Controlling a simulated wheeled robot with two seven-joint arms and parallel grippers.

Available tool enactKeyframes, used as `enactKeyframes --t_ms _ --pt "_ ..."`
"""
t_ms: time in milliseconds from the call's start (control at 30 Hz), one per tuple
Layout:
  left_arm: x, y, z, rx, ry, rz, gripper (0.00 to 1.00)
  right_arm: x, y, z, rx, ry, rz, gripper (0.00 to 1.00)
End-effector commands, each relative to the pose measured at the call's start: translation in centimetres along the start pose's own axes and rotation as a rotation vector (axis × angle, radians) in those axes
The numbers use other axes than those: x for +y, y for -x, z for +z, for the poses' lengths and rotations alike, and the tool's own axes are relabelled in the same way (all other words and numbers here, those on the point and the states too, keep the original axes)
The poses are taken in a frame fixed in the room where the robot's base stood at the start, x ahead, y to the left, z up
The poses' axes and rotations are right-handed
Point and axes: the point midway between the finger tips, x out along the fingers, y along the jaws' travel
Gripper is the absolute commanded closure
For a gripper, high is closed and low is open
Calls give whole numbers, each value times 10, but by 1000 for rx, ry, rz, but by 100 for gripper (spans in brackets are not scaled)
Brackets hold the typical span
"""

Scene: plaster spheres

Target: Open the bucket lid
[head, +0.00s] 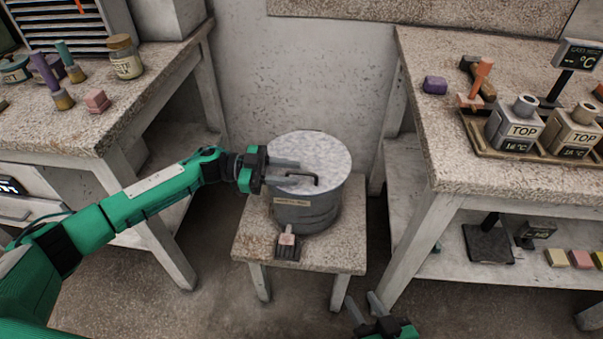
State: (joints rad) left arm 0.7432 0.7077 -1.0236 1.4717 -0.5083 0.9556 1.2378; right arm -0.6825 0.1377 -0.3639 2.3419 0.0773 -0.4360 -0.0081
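The bucket (318,215) is a grey round vessel standing on a small stool. Its pale speckled lid (318,150) sits flat on top and covers the opening. A dark bar handle (316,182) stands on the lid. My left gripper (294,171) reaches in from the left over the lid, with its two fingers apart. Its fingertips are close to the left end of the handle; I cannot tell whether they touch it. My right gripper (364,302) is low at the bottom edge, right of the stool, with its fingers apart and nothing between them.
The stool (338,258) carries a small brush (287,246) in front of the bucket. A left table (85,125) holds jars and tools. A right table (440,140) holds a tray (490,148) with labelled containers. Floor is open around the stool's front.

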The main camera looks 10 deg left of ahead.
Motion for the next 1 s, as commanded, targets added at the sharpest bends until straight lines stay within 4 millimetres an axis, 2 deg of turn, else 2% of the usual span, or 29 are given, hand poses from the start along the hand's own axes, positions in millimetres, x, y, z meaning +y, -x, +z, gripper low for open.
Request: enactKeyframes --t_ms 33,200,600,767,1000 --pt "0 -10 0 2 -1 1 69 -1 0 1 9 -2 -3 64" --pt "0 -28 0 0 -2 -1 69 -4 -1 -1 34 -5 -9 64" --pt "0 -35 0 0 -1 -1 69 -4 -2 -1 42 -7 -10 64" --pt "0 -35 0 0 -1 -1 100 -4 -2 -1 42 -7 -10 64" --pt "-1 -35 0 -1 -1 -2 100 -5 -1 0 40 -7 -11 64"
